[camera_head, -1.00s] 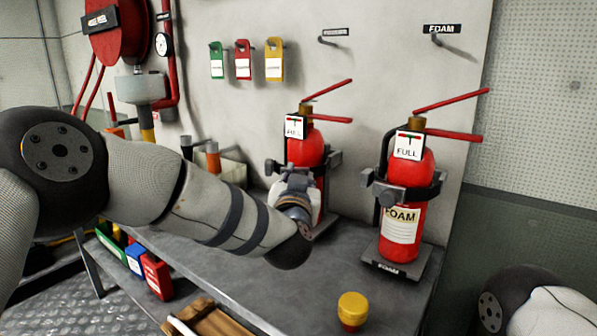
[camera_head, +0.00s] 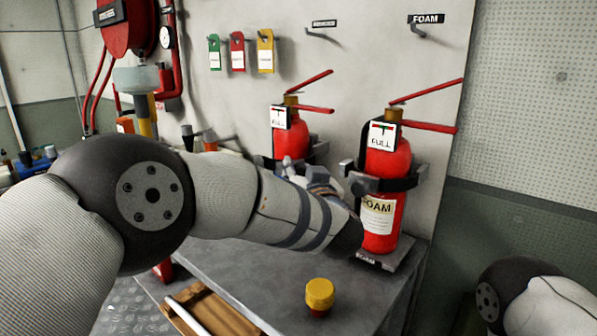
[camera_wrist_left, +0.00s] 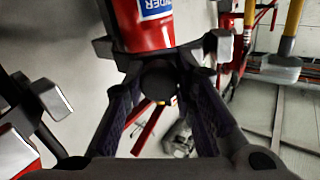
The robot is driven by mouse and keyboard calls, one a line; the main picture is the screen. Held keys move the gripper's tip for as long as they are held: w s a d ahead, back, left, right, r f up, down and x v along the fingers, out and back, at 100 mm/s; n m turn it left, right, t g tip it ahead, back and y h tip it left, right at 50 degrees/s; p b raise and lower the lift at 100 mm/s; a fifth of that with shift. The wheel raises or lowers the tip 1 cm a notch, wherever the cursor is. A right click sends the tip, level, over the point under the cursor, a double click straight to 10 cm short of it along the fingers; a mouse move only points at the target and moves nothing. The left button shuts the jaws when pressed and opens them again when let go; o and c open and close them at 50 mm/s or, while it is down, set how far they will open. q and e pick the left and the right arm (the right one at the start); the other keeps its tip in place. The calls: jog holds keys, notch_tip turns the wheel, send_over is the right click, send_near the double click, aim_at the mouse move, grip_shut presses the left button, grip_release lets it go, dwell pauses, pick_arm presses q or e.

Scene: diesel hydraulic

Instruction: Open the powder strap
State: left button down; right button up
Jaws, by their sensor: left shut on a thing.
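The powder extinguisher (camera_head: 291,143) is the red one at the back left of the bench, with a white tag and red levers. Its lower part is hidden behind my left arm. In the left wrist view its red body (camera_wrist_left: 144,28) shows part of a blue label ending in "DER". The strap (camera_wrist_left: 197,49) crosses the bottle, with a dark round knob (camera_wrist_left: 159,80) at its front. My left gripper (camera_head: 298,174) is at the strap; in the wrist view its fingers (camera_wrist_left: 158,86) close on the knob from both sides. My right gripper is out of view.
A FOAM extinguisher (camera_head: 384,190) stands in its bracket close right of my left wrist. A yellow-topped button (camera_head: 320,295) is on the bench (camera_head: 255,262) in front. Colored tags (camera_head: 237,52) and hooks (camera_head: 322,33) are on the wall.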

pick_arm(q)
jog(key=shift+r, duration=0.2)
jog(key=c, duration=1.5)
grip_release()
jog(key=shift+o, duration=1)
jog(key=shift+w+f, duration=0.1)
jog(key=shift+f, duration=0.05)
